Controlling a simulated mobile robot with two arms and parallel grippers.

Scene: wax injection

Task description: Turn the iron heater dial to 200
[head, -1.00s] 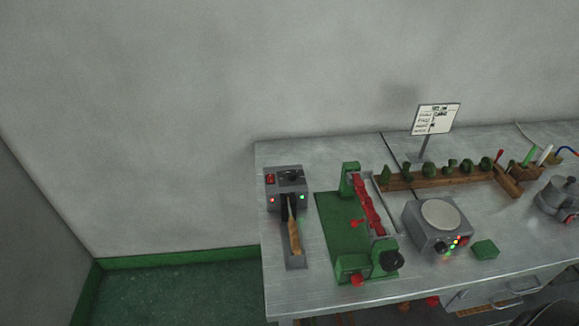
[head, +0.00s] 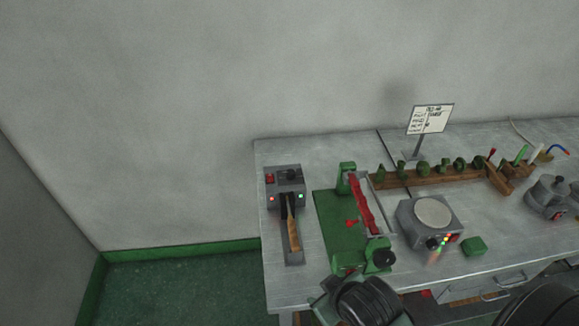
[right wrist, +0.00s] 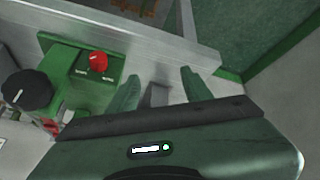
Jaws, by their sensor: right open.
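The iron heater (head: 270,201) is a grey box at the left end of the bench, with a red switch, a small red light and a green light. Its dark dial (head: 290,174) is on top; the pointer and numbers are too small to read. A wooden-handled iron (head: 293,232) lies in the holder in front. My right gripper (head: 328,288) is low at the bench's front edge, right of and nearer than the heater, away from the dial. In the right wrist view its two green fingers (right wrist: 160,90) are apart, with no object held. My left gripper is not in view.
A green clamp device (head: 330,222) with red bars and a black knob (right wrist: 27,90) stands right of the heater; its red knob (right wrist: 98,61) shows too. Further right are a grey hotplate box (head: 415,231), a green block (head: 474,246) and a wooden rack (head: 430,178). Bare wall is left.

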